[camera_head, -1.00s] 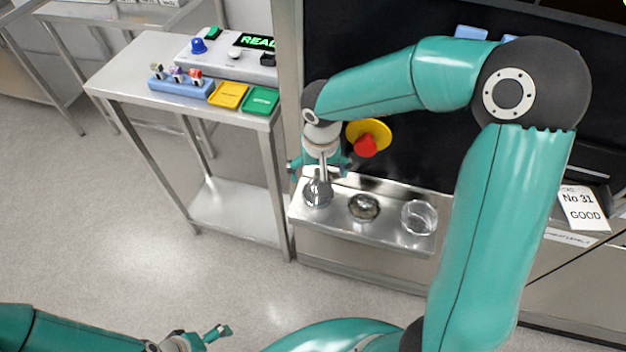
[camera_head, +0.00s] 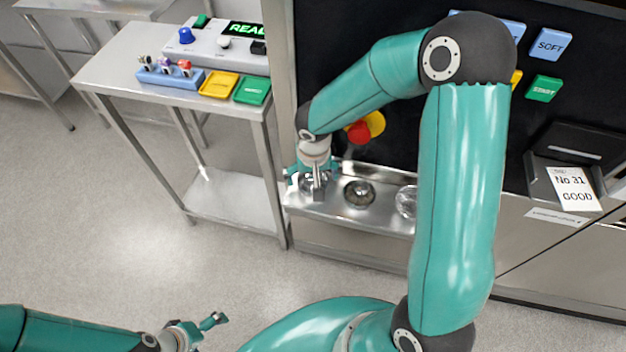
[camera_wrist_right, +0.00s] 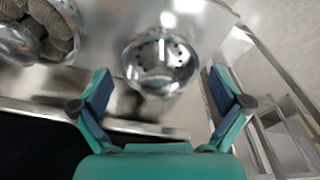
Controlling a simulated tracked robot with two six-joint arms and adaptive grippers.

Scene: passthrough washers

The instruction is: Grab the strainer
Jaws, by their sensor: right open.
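The strainer (camera_wrist_right: 160,65) is a shiny metal bowl with small dark holes. In the right wrist view it lies upper middle, between my open fingers. In the head view my right gripper (camera_head: 312,184) points down over the left end of the steel shelf (camera_head: 333,210) and hides most of the strainer. The right fingers stand apart on either side of it and nothing is held. Whether they touch it cannot be seen. My left gripper (camera_head: 205,328) is low in the head view, far from the shelf, partly cut off by the frame.
On the shelf right of the strainer are a metal bowl (camera_head: 359,193) with dark contents and a clear bowl (camera_head: 406,201), partly behind my arm. A red and yellow knob (camera_head: 366,128) juts above the shelf. A steel side table (camera_head: 130,85) stands left, with open floor in front.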

